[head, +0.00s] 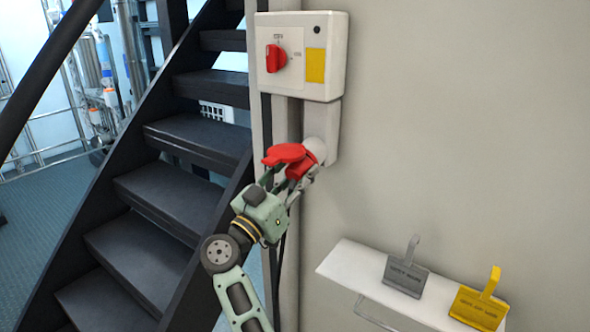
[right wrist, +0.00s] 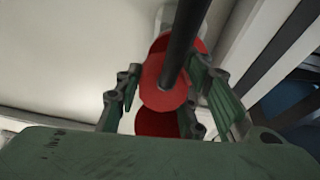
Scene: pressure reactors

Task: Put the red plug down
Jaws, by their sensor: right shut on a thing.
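The red plug (head: 300,167) is between the fingers of my right gripper (head: 287,181), right at the mouth of the grey wall socket (head: 318,148). A red flap (head: 284,154) stands out just left of it. In the right wrist view, the plug shows as a red round body (right wrist: 163,88) with a black cable or rod rising from it, and my right gripper's fingers (right wrist: 168,98) lie on both sides. My right gripper is shut on the plug. Fingers hide part of it, so I cannot tell whether it sits in the socket. My left gripper is out of view.
A white switch box (head: 318,90) with a red rotary knob (head: 276,58) is above the socket. A white wall shelf (head: 350,262) at lower right holds a grey tag (head: 405,275) and a yellow tag (head: 480,304); its left end is bare. Dark stairs (head: 170,190) rise at left.

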